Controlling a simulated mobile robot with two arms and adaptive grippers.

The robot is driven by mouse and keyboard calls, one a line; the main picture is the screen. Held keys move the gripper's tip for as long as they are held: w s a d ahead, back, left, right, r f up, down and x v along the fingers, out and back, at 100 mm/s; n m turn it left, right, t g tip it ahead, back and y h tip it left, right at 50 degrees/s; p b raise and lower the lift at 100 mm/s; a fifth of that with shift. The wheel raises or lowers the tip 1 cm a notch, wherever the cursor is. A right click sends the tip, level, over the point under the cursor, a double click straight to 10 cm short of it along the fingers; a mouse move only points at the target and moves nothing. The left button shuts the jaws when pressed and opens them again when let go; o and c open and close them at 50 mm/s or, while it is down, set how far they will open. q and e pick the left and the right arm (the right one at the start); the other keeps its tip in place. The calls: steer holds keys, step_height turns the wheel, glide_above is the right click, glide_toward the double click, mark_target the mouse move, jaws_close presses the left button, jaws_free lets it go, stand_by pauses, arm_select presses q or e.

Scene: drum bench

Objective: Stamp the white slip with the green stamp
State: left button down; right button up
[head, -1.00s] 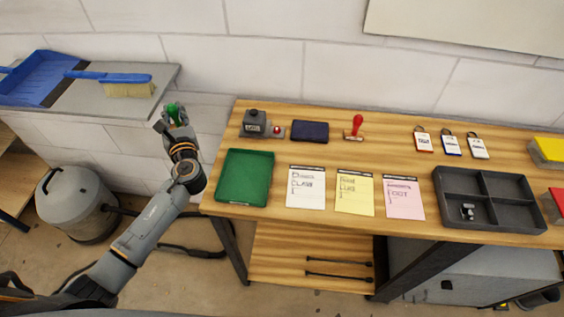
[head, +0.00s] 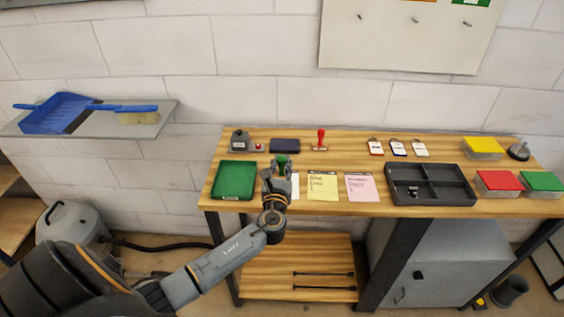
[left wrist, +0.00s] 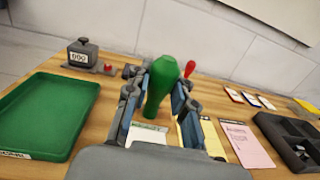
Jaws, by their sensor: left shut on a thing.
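My left gripper (head: 280,170) is shut on the green stamp (head: 281,159). In the left wrist view the stamp (left wrist: 166,72) stands roughly upright, handle up, between the two fingers (left wrist: 158,88). The white slip (head: 295,186) lies on the bench, mostly hidden behind my gripper in the head view. In the left wrist view part of the slip (left wrist: 148,135) shows just below the stamp. The stamp's lower end is hidden, so I cannot tell whether it touches the slip. My right gripper is not in view.
A green tray (head: 234,180) lies left of the slip; yellow (head: 323,187) and pink (head: 361,187) slips lie right. Behind are a dark ink pad (head: 285,146), a red-handled stamp (head: 321,140) and a numbering device (head: 240,141). A divided dark tray (head: 431,202) stands further right.

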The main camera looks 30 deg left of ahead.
mark_target(284, 175)
arm_select(q)
steer(key=shift+d, duration=0.3)
steer(key=shift+d+f, duration=0.1)
steer(key=shift+f, duration=0.15)
steer(key=shift+w+a+f+b, duration=0.15)
steer(key=shift+f+b, duration=0.3)
steer(key=shift+f, duration=0.05)
steer(key=shift+w+a+f+b, duration=0.1)
steer(key=shift+f+b, duration=0.3)
steer(key=shift+f, duration=0.05)
step_height(284, 175, down, 2)
steer(key=shift+s+d+f+b, duration=0.1)
steer(key=shift+d+f+b, duration=0.05)
steer(key=shift+b, duration=1.05)
steer(key=shift+f+b, duration=0.75)
steer(key=shift+f, duration=0.1)
steer(key=shift+r, duration=0.1)
steer(key=shift+f+b, duration=0.6)
steer(key=shift+f, duration=0.2)
steer(key=shift+r, duration=0.15)
